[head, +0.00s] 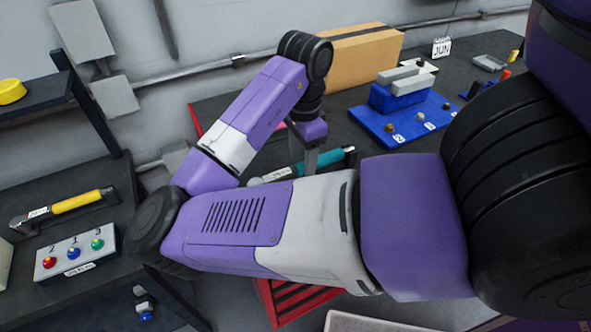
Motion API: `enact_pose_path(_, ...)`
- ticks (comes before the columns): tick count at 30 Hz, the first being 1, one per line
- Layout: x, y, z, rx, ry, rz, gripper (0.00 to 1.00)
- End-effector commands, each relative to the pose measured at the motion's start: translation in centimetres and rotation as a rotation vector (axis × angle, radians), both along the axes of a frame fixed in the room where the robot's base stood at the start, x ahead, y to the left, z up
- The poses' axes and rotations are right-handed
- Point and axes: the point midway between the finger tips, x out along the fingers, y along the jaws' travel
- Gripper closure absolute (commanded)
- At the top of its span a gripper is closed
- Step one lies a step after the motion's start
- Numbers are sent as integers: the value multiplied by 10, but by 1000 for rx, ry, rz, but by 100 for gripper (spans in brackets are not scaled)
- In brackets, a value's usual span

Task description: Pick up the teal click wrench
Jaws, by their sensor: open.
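The teal click wrench (334,156) lies on the dark bench top behind my forearm. Its teal handle points up and to the right, and a pale grey part (272,176) shows at its left. My arm hides some of the wrench's middle and lower side. My gripper (306,165) points down at the wrench, close to its middle. It is open, but its fingertips are mostly hidden, so I cannot tell whether they are around the wrench or above it.
A blue board (405,125) with numbered spots and a blue-grey block stands to the right. A cardboard box (362,58) is behind. A yellow-handled wrench (75,203) and a button box (75,252) sit on the left bench. A red drawer unit (290,303) is below.

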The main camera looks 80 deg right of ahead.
Motion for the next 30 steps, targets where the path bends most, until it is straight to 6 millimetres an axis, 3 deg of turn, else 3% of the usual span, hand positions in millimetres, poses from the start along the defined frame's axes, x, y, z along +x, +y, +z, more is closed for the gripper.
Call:
enact_pose_path(7,-3,-4,-31,0,1,2,46)
enact_pose_path(16,-3,-5,-37,-1,1,0,46)
enact_pose_path(24,-3,-5,-37,-1,0,0,97)
enact_pose_path(30,-3,-5,-36,-2,-1,0,100)
